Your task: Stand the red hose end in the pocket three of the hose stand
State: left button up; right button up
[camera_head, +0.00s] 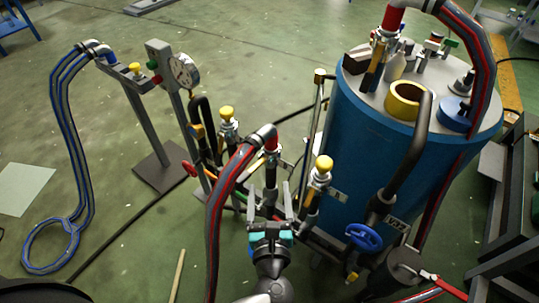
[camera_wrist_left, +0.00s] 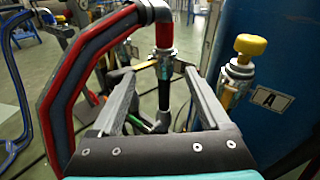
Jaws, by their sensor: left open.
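The red hose (camera_head: 226,190) arches up from the floor to a dark elbow with a red collar (camera_head: 270,141), above an upright black pipe. In the left wrist view the red hose (camera_wrist_left: 80,60) comes in from the left, and its red collar (camera_wrist_left: 164,32) points down onto the black pipe. My left gripper (camera_head: 269,190) is open, just in front of and below the collar. In the left wrist view its fingers (camera_wrist_left: 160,95) stand apart on either side of the pipe, with a visible gap. I cannot make out the hose stand or its pocket three. My right gripper is not in view.
A blue tank (camera_head: 360,150) stands at right, with another red hose (camera_head: 475,50) on top. Yellow-knobbed valves (camera_head: 322,172) flank the gripper. A gauge (camera_head: 184,70) on a post and a looped blue hose (camera_head: 62,140) are at left. Floor is free at far left.

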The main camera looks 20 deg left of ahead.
aim_at(271, 141)
pick_arm(q)
jog(key=shift+m+t+y, duration=0.3)
jog(key=shift+m+t, duration=0.1)
jog(key=shift+t, duration=0.1)
jog(key=w+a+r, duration=0.1)
jog(key=w, duration=0.2)
jog(key=w+a+r+b, duration=0.1)
jog(key=w, duration=0.2)
jog(key=w+r+b, duration=0.1)
jog(key=w, duration=0.2)
jog(key=shift+w+a, duration=0.2)
jog(key=shift+a, duration=0.2)
jog(key=shift+d+b+x, duration=0.2)
jog(key=shift+b+x, duration=0.35)
jog(key=shift+x, duration=0.5)
jog(key=shift+d+b+x, duration=0.15)
jog(key=shift+b+x, duration=0.4)
jog(key=shift+x, duration=1.3)
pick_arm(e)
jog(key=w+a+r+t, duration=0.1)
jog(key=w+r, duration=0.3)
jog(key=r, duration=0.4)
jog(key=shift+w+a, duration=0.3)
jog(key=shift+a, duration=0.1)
pick_arm(q)
jog(key=shift+d+f, duration=0.1)
grip_shut()
